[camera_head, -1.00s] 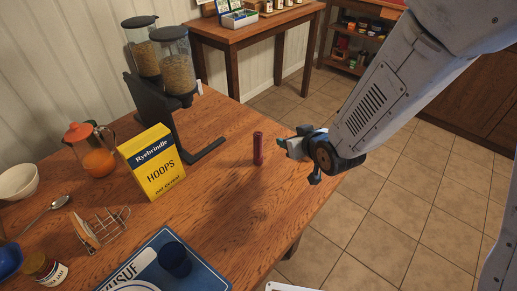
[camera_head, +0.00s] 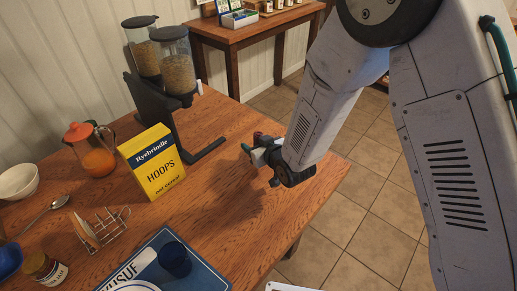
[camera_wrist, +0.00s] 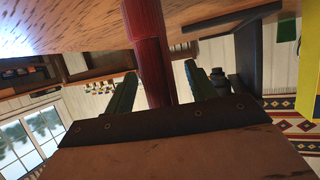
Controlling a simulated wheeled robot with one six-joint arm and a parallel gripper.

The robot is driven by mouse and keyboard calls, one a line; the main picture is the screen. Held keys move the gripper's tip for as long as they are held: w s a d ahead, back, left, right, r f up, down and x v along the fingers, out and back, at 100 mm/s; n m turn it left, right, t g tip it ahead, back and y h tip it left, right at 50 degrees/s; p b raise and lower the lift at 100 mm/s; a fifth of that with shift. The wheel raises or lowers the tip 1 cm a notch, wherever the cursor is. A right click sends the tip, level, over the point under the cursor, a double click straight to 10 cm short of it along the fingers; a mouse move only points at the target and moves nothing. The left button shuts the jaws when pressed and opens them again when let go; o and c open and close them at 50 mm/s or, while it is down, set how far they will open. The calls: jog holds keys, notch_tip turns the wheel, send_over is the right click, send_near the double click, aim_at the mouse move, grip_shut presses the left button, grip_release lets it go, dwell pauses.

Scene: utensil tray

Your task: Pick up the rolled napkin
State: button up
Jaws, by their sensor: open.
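The rolled napkin is a slim dark red upright roll on the wooden table. In the head view only its top (camera_head: 258,136) shows; my gripper (camera_head: 256,149) hides the rest. In the wrist view the napkin (camera_wrist: 150,50) runs between the two green fingers of my gripper (camera_wrist: 162,92), with a gap on each side. The fingers are open and are not closed on it. The napkin's lower end in that view is hidden behind the gripper body.
A yellow cereal box (camera_head: 152,163) stands left of my gripper, with a cereal dispenser (camera_head: 165,80) behind it. A blue cup (camera_head: 175,260) stands on a blue placemat (camera_head: 205,279) in front. The wooden table (camera_head: 232,215) is bare between them and its right edge.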

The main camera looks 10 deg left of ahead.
jog(key=shift+w+a, duration=0.1)
jog(key=c, duration=1.1)
jog(key=shift+r, duration=0.1)
